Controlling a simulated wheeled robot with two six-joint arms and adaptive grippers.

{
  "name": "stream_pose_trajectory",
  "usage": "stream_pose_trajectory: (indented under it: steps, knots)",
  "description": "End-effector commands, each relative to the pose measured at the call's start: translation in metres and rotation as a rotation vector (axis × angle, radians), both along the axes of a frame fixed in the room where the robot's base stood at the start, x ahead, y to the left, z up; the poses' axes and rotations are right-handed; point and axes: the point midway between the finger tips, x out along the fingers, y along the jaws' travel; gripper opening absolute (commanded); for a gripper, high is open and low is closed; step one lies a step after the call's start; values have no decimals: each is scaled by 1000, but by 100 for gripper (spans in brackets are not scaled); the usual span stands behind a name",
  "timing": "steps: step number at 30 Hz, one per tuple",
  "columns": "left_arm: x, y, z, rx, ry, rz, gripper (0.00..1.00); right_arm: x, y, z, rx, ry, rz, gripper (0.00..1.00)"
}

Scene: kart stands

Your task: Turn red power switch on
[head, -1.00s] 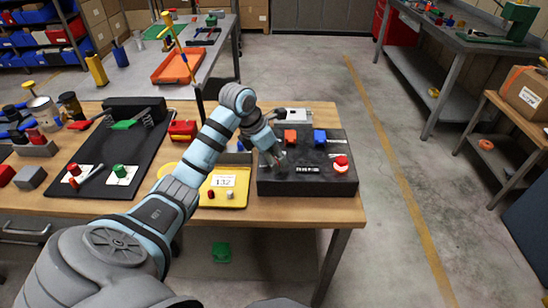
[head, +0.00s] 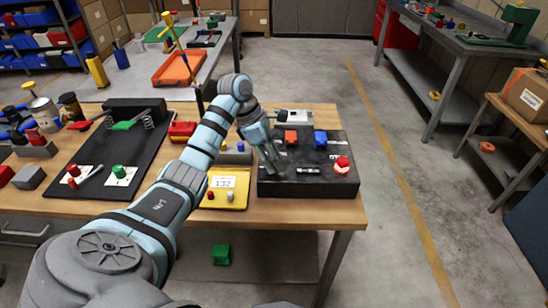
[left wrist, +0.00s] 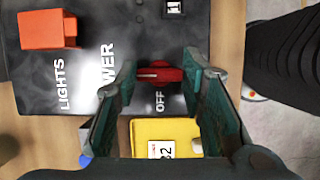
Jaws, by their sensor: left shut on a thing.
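The red power switch (left wrist: 160,75) is a small rotary knob on the black control box (head: 312,182). It sits between the two fingers of my left gripper (left wrist: 162,82) in the left wrist view. Its white mark lies crosswise on its left part. The letters "WER" show to its left and "OFF" just below it. In the head view my left gripper (head: 275,166) points down at the left part of the box and hides the knob. The gripper is shut on the knob. My right gripper is not in view.
The box also carries an orange-red switch (head: 291,137), a blue switch (head: 320,138) and a red round button (head: 342,163). A yellow tray labelled 132 (head: 238,199) lies just left of the box.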

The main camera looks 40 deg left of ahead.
Motion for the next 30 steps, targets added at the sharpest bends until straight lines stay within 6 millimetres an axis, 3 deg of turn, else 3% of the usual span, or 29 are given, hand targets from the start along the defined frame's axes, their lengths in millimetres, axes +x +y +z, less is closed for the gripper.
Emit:
stream_pose_trajectory:
  steps: [10, 11, 14, 24, 26, 30]
  knots:
    - [1, 0, 1, 3, -3, -3, 9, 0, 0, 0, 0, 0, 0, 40]
    - [1, 0, 1, 3, -3, -3, 41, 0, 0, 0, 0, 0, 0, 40]
    - [0, 0, 1, 2, -2, -2, 57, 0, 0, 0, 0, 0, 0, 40]
    - [0, 1, 3, 1, -2, -2, 57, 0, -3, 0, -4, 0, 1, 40]
    - [-1, 3, 8, 0, -2, -2, 57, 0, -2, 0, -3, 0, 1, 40]
    - [-7, 13, 38, 2, -6, -1, 57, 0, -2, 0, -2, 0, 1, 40]
